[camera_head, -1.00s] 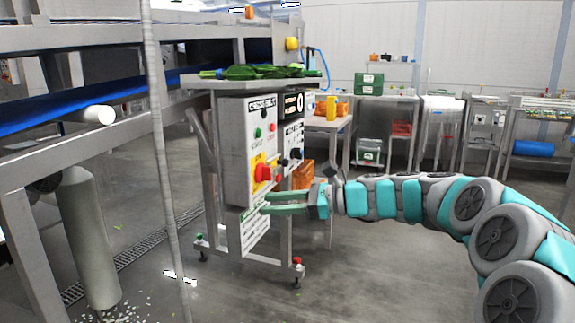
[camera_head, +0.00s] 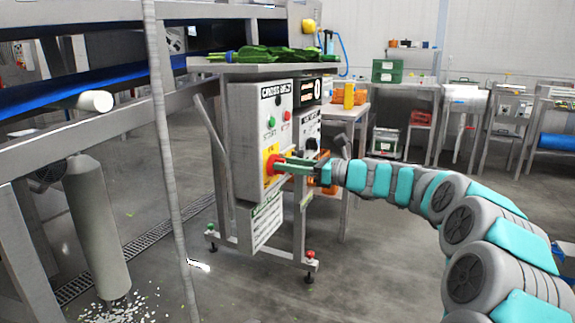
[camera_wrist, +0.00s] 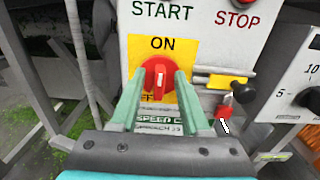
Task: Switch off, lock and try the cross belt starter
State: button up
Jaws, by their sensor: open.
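The cross belt starter is a light grey box (camera_head: 249,136) on a steel stand, labelled CROSS BELT in the head view. It carries a green START button (camera_head: 271,121), a red STOP button (camera_head: 287,116) and a red rotary switch on a yellow plate (camera_wrist: 192,48). In the wrist view the red switch knob (camera_wrist: 156,77) stands with its grip upright, toward the ON mark. My gripper (camera_head: 280,164) is open, its green fingers on either side of the knob; I cannot tell whether they touch it. A red item (camera_wrist: 224,111) hangs right of the switch below a yellow bar.
A second panel with a black dial (camera_wrist: 312,97) stands close on the right. Greens (camera_head: 262,54) lie on the steel top (camera_head: 226,68) above the box. A conveyor frame and a pole (camera_head: 163,130) stand at left. Floor in front is open.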

jog(key=shift+a, duration=0.1)
grip_shut()
dwell(0.3)
